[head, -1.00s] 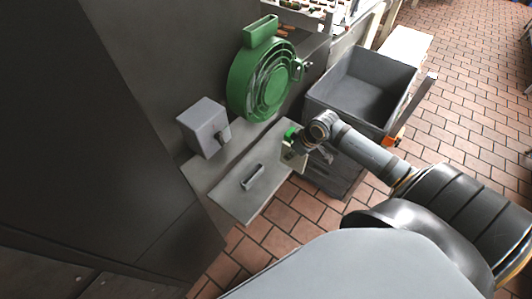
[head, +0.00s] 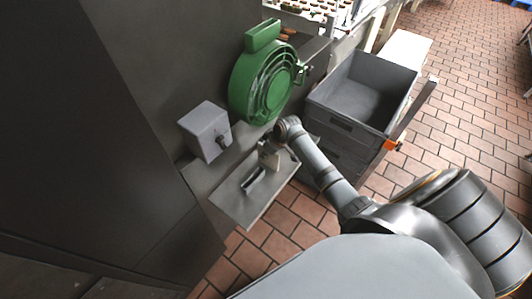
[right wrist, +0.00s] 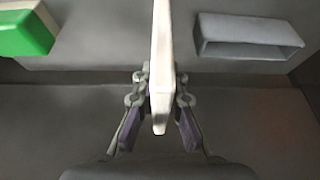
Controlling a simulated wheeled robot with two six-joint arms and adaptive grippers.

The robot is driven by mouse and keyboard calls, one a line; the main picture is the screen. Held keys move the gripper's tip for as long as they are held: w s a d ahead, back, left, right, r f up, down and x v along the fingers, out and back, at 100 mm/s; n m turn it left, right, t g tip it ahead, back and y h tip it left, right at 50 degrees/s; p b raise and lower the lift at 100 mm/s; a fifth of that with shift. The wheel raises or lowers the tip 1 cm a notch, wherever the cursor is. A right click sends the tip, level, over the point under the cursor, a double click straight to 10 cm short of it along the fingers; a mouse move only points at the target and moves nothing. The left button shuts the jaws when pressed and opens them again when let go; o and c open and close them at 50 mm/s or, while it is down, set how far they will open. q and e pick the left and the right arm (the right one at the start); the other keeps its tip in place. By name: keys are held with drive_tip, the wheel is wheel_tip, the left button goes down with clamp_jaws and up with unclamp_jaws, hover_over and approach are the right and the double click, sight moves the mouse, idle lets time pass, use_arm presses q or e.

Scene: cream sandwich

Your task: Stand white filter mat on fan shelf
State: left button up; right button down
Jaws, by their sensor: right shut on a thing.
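The white filter mat (right wrist: 162,70) shows nearly edge-on in the right wrist view, as a thin pale strip between my fingers. My right gripper (right wrist: 161,115) is shut on it. In the head view the right gripper (head: 268,157) is over the far part of the grey fan shelf (head: 230,203), close to the grey bracket (head: 256,181) on it. The mat is hard to make out there, and I cannot tell whether it touches the shelf. The bracket appears as a hollow grey frame (right wrist: 250,50) right of the mat in the wrist view. My left gripper is not in view.
A round green fan (head: 244,85) is mounted on the wall above the shelf. A grey box (head: 205,130) with a knob is left of it. A grey open bin (head: 345,123) stands right of the shelf. A green block (right wrist: 25,35) shows left in the wrist view.

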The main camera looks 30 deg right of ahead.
drive_tip(key=shift+s+f, duration=0.1)
drive_tip(key=c, duration=1.4)
unclamp_jaws()
drive_tip(key=v, duration=1.2)
